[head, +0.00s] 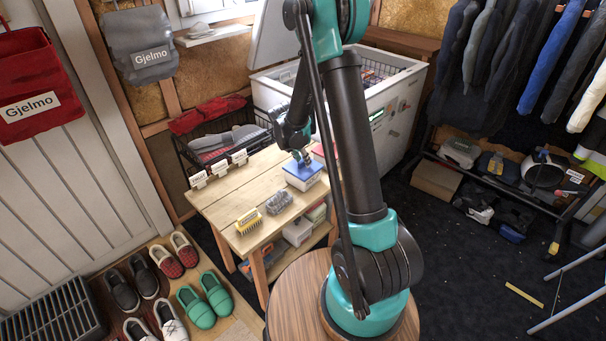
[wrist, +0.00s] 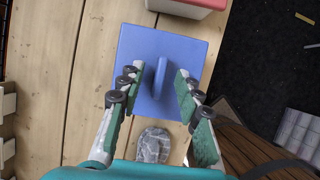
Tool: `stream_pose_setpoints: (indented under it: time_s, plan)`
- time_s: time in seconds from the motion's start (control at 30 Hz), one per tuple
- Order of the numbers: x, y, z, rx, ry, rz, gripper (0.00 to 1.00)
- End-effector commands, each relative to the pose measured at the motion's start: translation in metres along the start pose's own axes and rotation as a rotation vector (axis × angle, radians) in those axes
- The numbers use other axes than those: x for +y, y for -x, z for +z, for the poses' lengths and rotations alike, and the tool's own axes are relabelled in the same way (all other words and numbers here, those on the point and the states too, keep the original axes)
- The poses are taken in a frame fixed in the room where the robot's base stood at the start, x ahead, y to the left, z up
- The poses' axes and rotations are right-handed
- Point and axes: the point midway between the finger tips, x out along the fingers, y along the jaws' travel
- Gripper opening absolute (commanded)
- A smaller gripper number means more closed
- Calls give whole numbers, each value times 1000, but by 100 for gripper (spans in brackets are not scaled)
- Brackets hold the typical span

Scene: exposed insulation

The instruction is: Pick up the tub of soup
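A tub with a square blue lid (head: 302,169) and pale sides stands on the wooden table; no label on it is readable, so I cannot tell if it holds soup. In the wrist view its blue lid (wrist: 190,50) has a raised ridge or handle in the middle. My gripper (wrist: 160,70) is open, with one finger on each side of that ridge and nothing gripped. In the head view my gripper (head: 301,158) is right above the lid. Whether the fingers touch the lid is unclear. A red-lidded tub (head: 319,149) stands just behind.
A yellow basket-like item (head: 249,221) and a grey ribbed item (head: 279,202) are on the table (head: 225,205). A white chest freezer (head: 395,125) with its lid up is behind. Shoes stand on the floor at left.

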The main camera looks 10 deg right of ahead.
Motion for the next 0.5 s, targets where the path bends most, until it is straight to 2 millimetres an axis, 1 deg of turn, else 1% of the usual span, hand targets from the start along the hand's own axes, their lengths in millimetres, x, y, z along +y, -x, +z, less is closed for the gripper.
stream_pose_setpoints:
  time_s: [0.07,0.33,0.5]
  plan:
    - [0,0,0,0,0,0,34]
    - [0,0,0,0,0,0,1]
    - [0,0,0,0,0,0,0]
